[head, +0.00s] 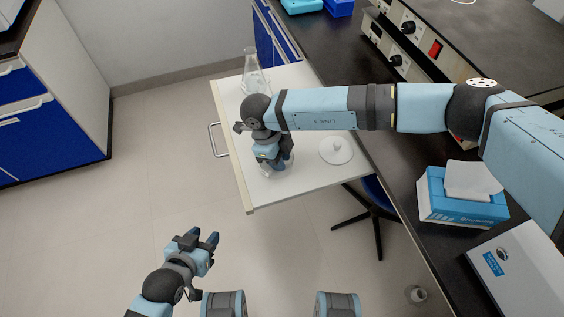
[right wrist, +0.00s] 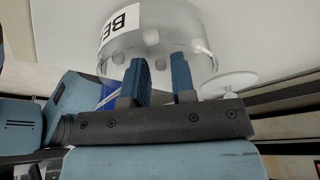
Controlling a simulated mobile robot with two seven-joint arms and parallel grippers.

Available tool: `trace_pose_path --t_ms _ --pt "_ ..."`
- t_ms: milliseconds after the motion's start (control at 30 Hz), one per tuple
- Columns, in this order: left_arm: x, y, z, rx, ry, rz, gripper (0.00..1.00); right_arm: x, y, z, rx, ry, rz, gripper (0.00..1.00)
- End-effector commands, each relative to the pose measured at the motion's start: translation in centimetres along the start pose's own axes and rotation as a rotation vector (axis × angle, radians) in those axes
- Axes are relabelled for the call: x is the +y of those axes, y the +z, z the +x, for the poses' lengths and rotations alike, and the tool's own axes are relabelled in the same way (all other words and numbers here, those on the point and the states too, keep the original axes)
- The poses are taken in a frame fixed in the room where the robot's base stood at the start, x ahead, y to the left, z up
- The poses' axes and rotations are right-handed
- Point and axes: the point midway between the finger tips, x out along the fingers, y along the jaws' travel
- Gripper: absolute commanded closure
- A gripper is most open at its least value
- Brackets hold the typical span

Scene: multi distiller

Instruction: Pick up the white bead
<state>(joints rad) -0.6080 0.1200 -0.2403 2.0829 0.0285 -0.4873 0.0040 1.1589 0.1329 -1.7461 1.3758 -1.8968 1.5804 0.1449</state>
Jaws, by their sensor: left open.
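Several white beads (right wrist: 150,36) lie in a clear glass container (right wrist: 188,22) with a partly visible label, in the right wrist view. In the head view the container (head: 266,174) is mostly hidden under my right gripper (head: 275,166) on the white board. My right gripper's blue fingers (right wrist: 164,80) are apart, with the container in front of them and no bead visibly held between them. Their exact depth relative to the container's rim is unclear. My left gripper (head: 209,240) is open and empty above the floor, away from the board.
The white board (head: 300,185) also holds a conical flask (head: 251,70) at the back and a round white dish (head: 336,151) at right. A tissue box (head: 462,205) and instruments stand on the dark bench. Open floor lies left.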

Motion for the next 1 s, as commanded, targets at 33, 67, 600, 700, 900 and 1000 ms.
trace_pose_path --t_ms 33,67,600,700,900,1000 --pt "0.0 0.0 0.0 0.001 0.0 -0.001 0.57 0.0 0.0 0.2 0.001 0.0 0.001 0.76" --pt "0.0 0.0 0.0 0.001 0.0 -0.001 0.57 0.0 0.0 0.1 0.0 0.0 0.001 0.76" --pt "-0.2 0.1 0.0 0.0 0.0 0.007 0.57 -0.1 0.0 0.2 0.0 -0.001 0.002 1.0" --pt "-0.3 0.2 0.0 -0.001 0.0 0.01 0.57 -0.1 0.0 0.2 0.0 -0.001 0.002 1.0" --pt "-0.3 0.0 -0.1 -0.001 0.0 0.01 0.57 -0.1 -0.1 -0.3 -0.001 -0.001 0.002 1.0" --pt "-0.2 0.0 -0.1 0.0 0.0 0.009 0.57 -0.1 -0.4 -1.4 -0.003 -0.002 0.002 1.0"
